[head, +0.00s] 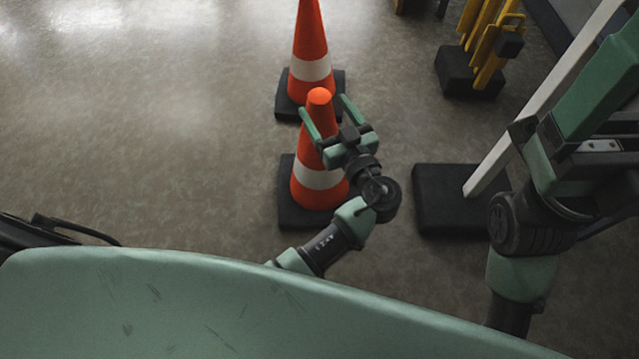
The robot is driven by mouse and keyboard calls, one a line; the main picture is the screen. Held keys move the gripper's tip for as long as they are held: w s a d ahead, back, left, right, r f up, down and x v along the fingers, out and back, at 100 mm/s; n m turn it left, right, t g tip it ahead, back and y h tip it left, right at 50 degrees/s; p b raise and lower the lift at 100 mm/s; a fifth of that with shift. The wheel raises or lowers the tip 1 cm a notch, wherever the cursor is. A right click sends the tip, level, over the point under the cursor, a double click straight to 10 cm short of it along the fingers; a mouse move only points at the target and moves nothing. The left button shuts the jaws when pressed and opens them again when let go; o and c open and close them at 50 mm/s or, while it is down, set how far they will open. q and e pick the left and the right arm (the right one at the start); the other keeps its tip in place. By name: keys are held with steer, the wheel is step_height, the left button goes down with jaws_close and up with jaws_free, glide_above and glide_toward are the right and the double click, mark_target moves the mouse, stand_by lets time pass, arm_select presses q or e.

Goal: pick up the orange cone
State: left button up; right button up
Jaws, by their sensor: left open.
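Two orange cones with white bands and black square bases stand upright on the floor. The nearer orange cone (318,178) is in the middle of the head view, and the farther cone (311,69) is just behind it. My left gripper (323,104) is open at the nearer cone's upper part. Its green fingers appear on either side of the cone's top, and its palm hides part of the cone's right side. I cannot tell whether the fingers touch it. My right gripper (605,100) is close to the camera at the right edge, partly cut off, with its fingertips out of frame.
A white post (545,100) on a black base (440,198) stands to the right of the nearer cone. A yellow folded barrier (488,45) on a black base is at the upper right. The floor (140,140) on the left is clear.

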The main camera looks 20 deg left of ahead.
mark_target(315, 90)
arm_select(q)
steer(key=b+x, duration=0.2)
steer(key=x, duration=0.5)
steer(key=shift+w, duration=0.1)
jaws_close()
steer(key=shift+r, duration=0.2)
